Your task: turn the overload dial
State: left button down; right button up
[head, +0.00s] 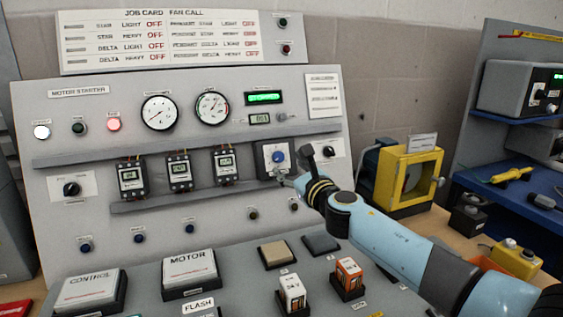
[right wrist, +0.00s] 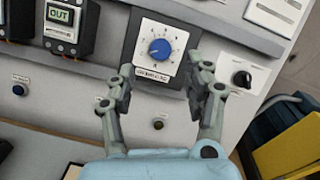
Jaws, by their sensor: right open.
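The overload dial is a blue round knob (head: 278,156) on a white scale plate, set in a dark-framed module at the right end of the panel's middle row. It also shows in the right wrist view as a blue knob (right wrist: 160,48) with a white pointer mark and a scale around it. My right gripper (head: 294,168) is in front of the panel, just below and right of the dial. In the right wrist view its fingers (right wrist: 164,76) are spread apart, one to each side below the knob, with nothing between them. My left gripper is in neither view.
Three contactor modules (head: 179,171) stand left of the dial between two ledges. A small black knob (head: 329,151) sits close to its right. Gauges and a green display (head: 264,97) are above. A yellow-framed box (head: 408,178) stands right of the panel, near my right arm.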

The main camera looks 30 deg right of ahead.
aim_at(280, 158)
jog(key=w, duration=0.2)
jog(key=w+d+b, duration=0.1)
jog(key=w, duration=0.1)
jog(key=shift+w+f, duration=0.1)
jog(key=shift+w, duration=0.65)
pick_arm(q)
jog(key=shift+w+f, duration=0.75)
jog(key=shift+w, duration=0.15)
pick_arm(e)
jog(key=c, duration=0.4)
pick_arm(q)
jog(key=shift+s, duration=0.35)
pick_arm(e)
grip_shut()
